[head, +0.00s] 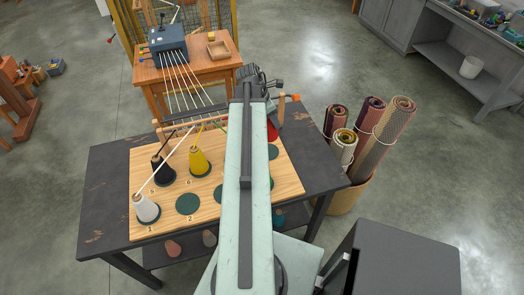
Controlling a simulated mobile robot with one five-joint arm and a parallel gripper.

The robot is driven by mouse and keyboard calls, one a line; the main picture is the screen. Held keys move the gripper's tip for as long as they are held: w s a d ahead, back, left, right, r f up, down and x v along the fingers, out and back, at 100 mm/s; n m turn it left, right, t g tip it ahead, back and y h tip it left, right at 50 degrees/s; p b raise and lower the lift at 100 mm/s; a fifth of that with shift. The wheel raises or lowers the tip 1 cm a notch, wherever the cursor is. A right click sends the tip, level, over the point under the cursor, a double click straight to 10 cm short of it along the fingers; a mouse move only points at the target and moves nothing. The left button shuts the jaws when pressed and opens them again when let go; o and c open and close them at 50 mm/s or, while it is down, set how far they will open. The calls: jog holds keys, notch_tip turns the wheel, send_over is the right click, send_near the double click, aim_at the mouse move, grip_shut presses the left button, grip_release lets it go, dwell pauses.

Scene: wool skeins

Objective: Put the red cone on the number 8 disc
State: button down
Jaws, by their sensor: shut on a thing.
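The red cone (272,131) shows as a small patch at the right edge of my arm, near the far side of the wooden board (290,180). My arm hides the rest of it. My gripper (269,112) is at the arm's far end and is shut on the red cone; its fingertips are mostly hidden. Dark green discs lie on the board; one (272,152) is partly visible just nearer than the cone. The number 8 cannot be read, and I cannot tell which disc bears it.
A white cone (147,209), a black cone (163,172) and a yellow cone (199,162) stand on the board's left, with threads running toward a wooden stand (205,72). A basket of rolled rugs (347,195) stands right of the dark table (110,200).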

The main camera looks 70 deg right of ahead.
aim_at(272, 135)
jog(key=shift+w+d+r+m, duration=0.1)
jog(key=shift+m, duration=0.2)
jog(key=shift+m+g, duration=0.3)
jog(key=shift+m, duration=0.2)
notch_tip(272, 135, down, 10)
jog(key=b, duration=1)
jog(key=shift+f, duration=0.2)
jog(key=shift+r, duration=0.2)
jog(key=shift+f, duration=0.1)
jog(key=c, duration=0.7)
grip_release()
